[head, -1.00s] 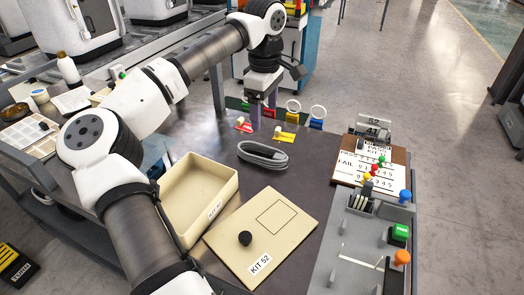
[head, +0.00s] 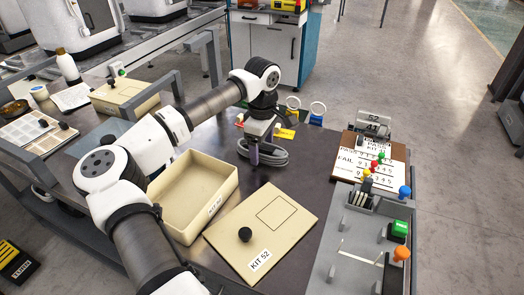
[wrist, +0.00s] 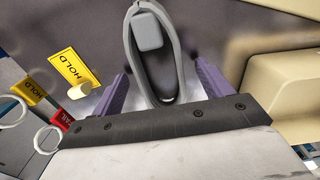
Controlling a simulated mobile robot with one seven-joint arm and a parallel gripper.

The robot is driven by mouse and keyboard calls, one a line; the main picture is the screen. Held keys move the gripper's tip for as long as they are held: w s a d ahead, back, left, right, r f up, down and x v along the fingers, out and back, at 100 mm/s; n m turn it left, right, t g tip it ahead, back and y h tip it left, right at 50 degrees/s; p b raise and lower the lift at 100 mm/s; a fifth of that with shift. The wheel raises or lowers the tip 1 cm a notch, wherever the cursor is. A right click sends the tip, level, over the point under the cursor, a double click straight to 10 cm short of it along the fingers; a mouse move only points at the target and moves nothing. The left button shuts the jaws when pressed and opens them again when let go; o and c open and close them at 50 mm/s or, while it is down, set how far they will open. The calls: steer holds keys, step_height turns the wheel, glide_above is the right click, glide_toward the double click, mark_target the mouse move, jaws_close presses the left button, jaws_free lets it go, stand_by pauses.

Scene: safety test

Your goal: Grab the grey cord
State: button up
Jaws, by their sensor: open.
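The grey cord (head: 270,156) lies coiled in a long loop on the dark table, behind the open box. In the wrist view the cord (wrist: 168,62) shows its block-shaped grey plug at the top, and its loop runs down between my two purple fingers. My gripper (head: 253,154) points down over the left part of the coil and hides some of it. In the wrist view my gripper (wrist: 165,85) is open, with one finger on each side of the cord. I cannot tell how far the fingertips are above the table.
An open cream box (head: 232,190) stands in front of the cord, and a cream lid marked KIT 52 (head: 290,215) lies to its right. A grey fixture with coloured knobs (head: 350,245) fills the right edge.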

steer(key=shift+f, duration=0.25)
steer(key=c, duration=1.1)
steer(key=shift+r, duration=0.1)
steer(key=shift+c, duration=0.2)
